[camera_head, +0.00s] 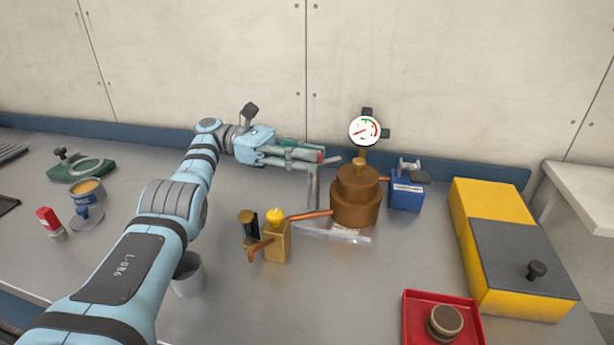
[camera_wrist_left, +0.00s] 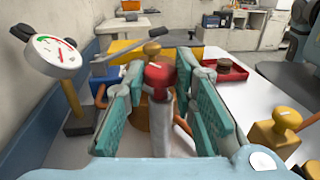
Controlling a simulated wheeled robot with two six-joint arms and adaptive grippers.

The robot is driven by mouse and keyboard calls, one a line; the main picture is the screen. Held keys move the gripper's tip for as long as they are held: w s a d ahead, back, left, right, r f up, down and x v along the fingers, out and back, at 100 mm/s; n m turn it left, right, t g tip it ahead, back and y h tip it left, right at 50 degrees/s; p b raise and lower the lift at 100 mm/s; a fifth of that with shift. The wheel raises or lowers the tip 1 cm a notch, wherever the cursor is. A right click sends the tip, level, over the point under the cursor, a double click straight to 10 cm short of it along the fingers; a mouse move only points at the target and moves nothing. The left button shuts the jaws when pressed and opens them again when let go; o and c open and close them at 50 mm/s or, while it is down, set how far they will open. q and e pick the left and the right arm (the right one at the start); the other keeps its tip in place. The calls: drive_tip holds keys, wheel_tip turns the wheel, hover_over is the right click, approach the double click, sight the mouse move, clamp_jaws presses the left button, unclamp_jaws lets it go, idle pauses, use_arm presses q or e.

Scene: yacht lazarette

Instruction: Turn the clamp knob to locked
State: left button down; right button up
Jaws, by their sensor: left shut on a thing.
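A red knob (camera_wrist_left: 160,76) on a grey shaft (camera_wrist_left: 160,125) stands between the teal finger pads of my left gripper (camera_wrist_left: 163,92) in the left wrist view. Any lock marking on the knob is not visible. My right gripper is out of view.
A brass valve (camera_head: 276,240) with a copper pipe stands in front of the pot. A blue box (camera_head: 406,196) stands right of it. A yellow box (camera_head: 492,208) and a red tray (camera_head: 413,332) are at right.

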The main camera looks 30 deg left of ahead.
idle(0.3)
use_arm(q)
drive_tip(key=c, duration=1.3)
unclamp_jaws()
wheel_tip(320, 180, up, 10)
drive_tip(key=shift+s+f, duration=0.1)
drive_tip(key=shift+c, duration=0.2)
